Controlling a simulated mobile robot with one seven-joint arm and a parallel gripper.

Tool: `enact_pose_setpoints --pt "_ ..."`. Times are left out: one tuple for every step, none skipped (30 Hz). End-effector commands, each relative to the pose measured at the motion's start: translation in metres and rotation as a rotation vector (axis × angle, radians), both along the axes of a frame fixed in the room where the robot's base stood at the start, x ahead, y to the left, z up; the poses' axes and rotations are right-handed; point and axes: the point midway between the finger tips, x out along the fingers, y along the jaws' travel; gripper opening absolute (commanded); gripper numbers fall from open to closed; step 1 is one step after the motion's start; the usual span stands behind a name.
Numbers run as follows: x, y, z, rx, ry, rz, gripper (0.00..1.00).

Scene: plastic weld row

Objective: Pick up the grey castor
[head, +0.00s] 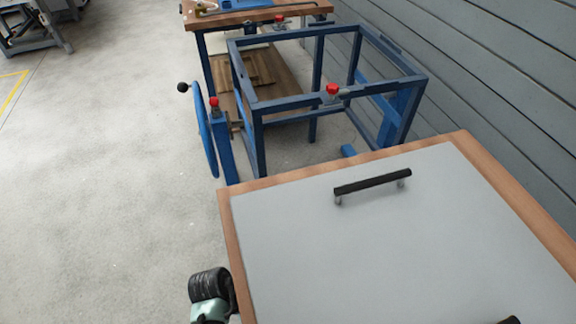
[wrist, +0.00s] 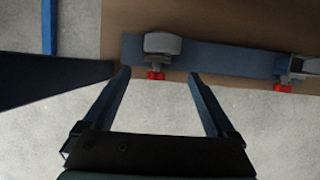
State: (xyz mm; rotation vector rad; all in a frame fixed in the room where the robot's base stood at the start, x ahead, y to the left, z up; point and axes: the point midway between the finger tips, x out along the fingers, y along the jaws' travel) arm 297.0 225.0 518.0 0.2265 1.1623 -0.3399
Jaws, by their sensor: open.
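In the wrist view, a grey rounded piece (wrist: 162,43) with a red part below it sits against a blue bar at the edge of a brown board. It may be the grey castor, but I cannot tell for sure. A similar grey piece with a red part (wrist: 283,88) is at the right edge, partly cut off. My gripper (wrist: 158,75) is open and empty. Its fingertips lie just below the first grey piece in the picture, one to each side of its red part. I cannot tell the depth between them. No castor is clearly recognisable in the head view.
A wood-edged table with a grey top (head: 400,240) and a black handle (head: 372,186) fills the lower right of the head view. Behind it stand a blue metal frame (head: 262,105) with red knobs and a wooden bench (head: 250,17).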

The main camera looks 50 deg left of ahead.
Motion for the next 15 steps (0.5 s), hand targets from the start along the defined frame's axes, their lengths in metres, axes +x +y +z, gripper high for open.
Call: enact_pose_setpoints --pt "0.003 -0.001 0.0 0.001 0.0 -0.002 0.91" --pt "0.006 -0.002 0.0 0.001 0.0 -0.003 0.91" --pt "0.01 -0.004 -0.001 0.002 -0.001 -0.005 0.91" --pt "0.014 -0.006 -0.001 0.002 -0.001 -0.005 0.91" --pt "0.019 -0.008 -0.001 0.002 -0.001 -0.005 0.91" --pt "0.026 -0.011 -0.002 0.002 -0.001 -0.007 0.91" --pt "0.031 -0.013 -0.002 0.002 -0.001 -0.006 0.91" --pt "0.036 -0.015 -0.002 0.002 -0.001 -0.006 0.91" --pt "0.037 -0.016 -0.01 0.0 0.001 -0.004 0.91" --pt "0.039 -0.016 -0.015 -0.001 0.001 -0.002 0.91" --pt "0.04 -0.017 -0.019 -0.001 0.001 -0.002 0.91" --pt "0.041 -0.017 -0.023 -0.001 0.001 -0.002 0.91" --pt "0.042 -0.018 -0.025 0.0 0.001 -0.001 0.91" --pt "0.043 -0.018 -0.026 0.0 0.001 -0.001 0.91" --pt "0.044 -0.018 -0.028 0.001 0.001 -0.002 0.91"
